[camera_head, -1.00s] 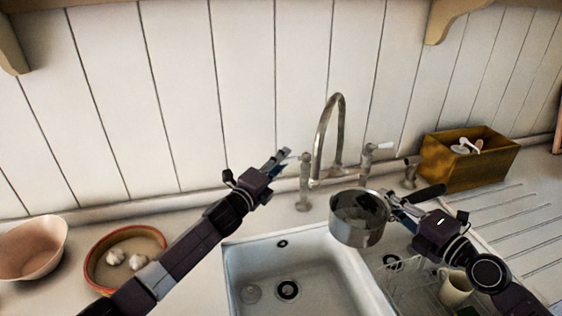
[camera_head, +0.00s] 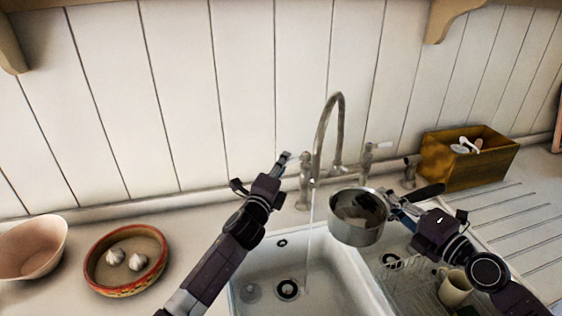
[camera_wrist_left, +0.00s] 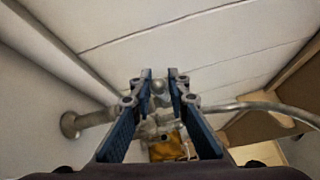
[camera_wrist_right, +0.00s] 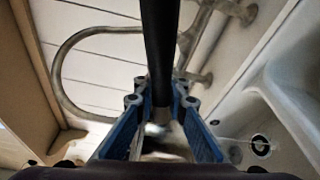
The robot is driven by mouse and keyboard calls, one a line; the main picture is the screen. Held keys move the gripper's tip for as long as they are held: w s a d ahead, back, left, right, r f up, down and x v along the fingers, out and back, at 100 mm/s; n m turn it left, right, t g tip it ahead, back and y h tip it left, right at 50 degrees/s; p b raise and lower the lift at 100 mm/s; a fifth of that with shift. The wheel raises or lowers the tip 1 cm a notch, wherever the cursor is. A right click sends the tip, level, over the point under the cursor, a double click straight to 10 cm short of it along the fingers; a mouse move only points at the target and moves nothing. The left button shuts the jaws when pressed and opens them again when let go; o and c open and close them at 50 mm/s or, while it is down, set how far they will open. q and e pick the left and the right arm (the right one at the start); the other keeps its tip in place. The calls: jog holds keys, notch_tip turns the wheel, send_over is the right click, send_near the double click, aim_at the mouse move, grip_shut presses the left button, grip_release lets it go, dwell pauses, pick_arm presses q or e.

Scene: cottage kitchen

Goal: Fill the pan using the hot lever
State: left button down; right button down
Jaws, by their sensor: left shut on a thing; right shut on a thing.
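The steel pan (camera_head: 357,232) is held level over the sink, by the divider between the basins. My right gripper (camera_head: 394,200) is shut on its black handle (camera_head: 430,191), which also shows in the right wrist view (camera_wrist_right: 160,45). The tap (camera_head: 319,140) has a tall arched spout. A thin water stream (camera_head: 310,235) falls from it into the left basin, just left of the pan and outside it. My left gripper (camera_head: 286,158) is shut on the left, hot lever (camera_wrist_left: 159,87), mostly hidden by the fingers. The right lever (camera_head: 380,145) is free. I cannot tell what is inside the pan.
The left basin (camera_head: 262,262) is otherwise empty. A dish rack with a mug (camera_head: 455,288) stands at the right. A wooden box (camera_head: 490,165) is at the back right. A bowl with garlic (camera_head: 155,279) and a pink bowl (camera_head: 40,262) are on the left counter.

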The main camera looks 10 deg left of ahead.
pick_arm(q)
jog(key=shift+s+d+n+y, duration=0.3)
jog(key=shift+n+y, duration=0.2)
jog(key=shift+y, duration=0.35)
jog(key=shift+s+d+n+y, duration=0.3)
jog(key=shift+n+y, duration=0.2)
jog(key=shift+y, duration=0.35)
jog(key=shift+a+f, duration=0.1)
jog(key=c, duration=1.8)
grip_release()
jog(key=shift+s, duration=0.1)
jog(key=s, duration=1.1)
jog(key=shift+s+a+f, duration=0.1)
jog(key=shift+s+f, duration=0.1)
jog(key=shift+s, duration=0.15)
